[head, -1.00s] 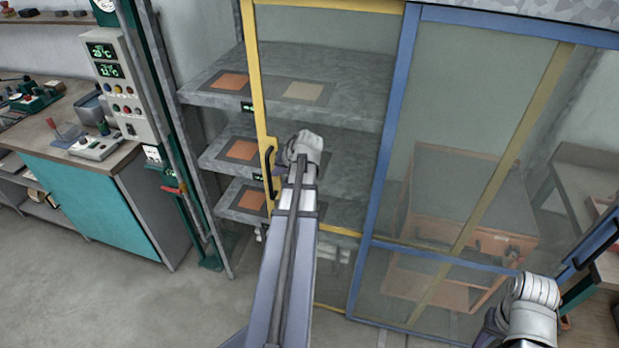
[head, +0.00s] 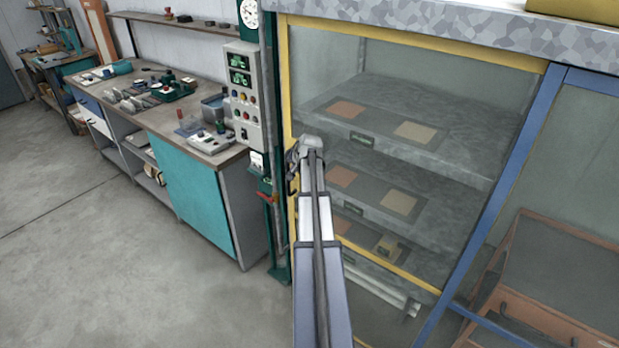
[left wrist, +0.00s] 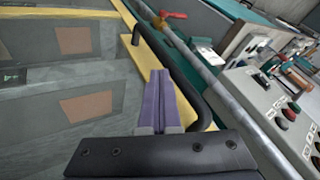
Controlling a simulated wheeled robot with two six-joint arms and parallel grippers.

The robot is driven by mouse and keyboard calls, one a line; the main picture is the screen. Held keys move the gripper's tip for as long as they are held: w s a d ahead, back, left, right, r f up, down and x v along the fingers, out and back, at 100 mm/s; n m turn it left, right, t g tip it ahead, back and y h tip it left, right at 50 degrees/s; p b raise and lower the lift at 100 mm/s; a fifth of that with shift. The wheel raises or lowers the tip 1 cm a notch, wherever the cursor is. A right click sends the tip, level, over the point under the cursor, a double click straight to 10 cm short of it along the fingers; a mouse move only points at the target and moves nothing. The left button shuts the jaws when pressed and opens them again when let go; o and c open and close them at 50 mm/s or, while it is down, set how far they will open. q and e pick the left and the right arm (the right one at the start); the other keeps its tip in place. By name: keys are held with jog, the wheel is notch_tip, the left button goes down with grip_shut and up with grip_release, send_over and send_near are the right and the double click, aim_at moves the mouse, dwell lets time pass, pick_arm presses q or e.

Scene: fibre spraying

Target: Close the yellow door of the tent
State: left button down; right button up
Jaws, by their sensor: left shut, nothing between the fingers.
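The tent's yellow-framed sliding door (head: 415,33) spans the left bay in the head view, its glass in front of the shelves. Its left upright is beside the green post. The blue-framed panel (head: 500,200) is to its right. My left gripper (head: 292,168) is at the door's left upright, by the black handle. In the left wrist view the purple fingers (left wrist: 160,80) of my left gripper are shut and empty, beside the black bar handle (left wrist: 178,68) on the yellow upright (left wrist: 150,60). Whether they touch the handle I cannot tell. My right gripper is out of view.
A green post (head: 272,130) with a control box (head: 242,92) stands just left of the door. A workbench with a teal cabinet (head: 195,195) and tools is further left. Grey shelves (head: 400,145) with orange and beige squares show behind the glass. Floor at left is clear.

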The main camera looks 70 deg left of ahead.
pick_arm(q)
jog(key=shift+s+a+r, duration=0.1)
jog(key=shift+s+a, duration=0.25)
jog(key=shift+a, duration=0.2)
jog(key=shift+s+a, duration=0.3)
jog(key=shift+a, duration=0.25)
jog(key=shift+a, duration=0.1)
jog(key=shift+r, duration=0.1)
jog(key=p+v, duration=0.8)
jog(key=v, duration=0.2)
jog(key=shift+d, duration=0.3)
jog(key=shift+w, duration=0.1)
jog(key=shift+f, duration=0.25)
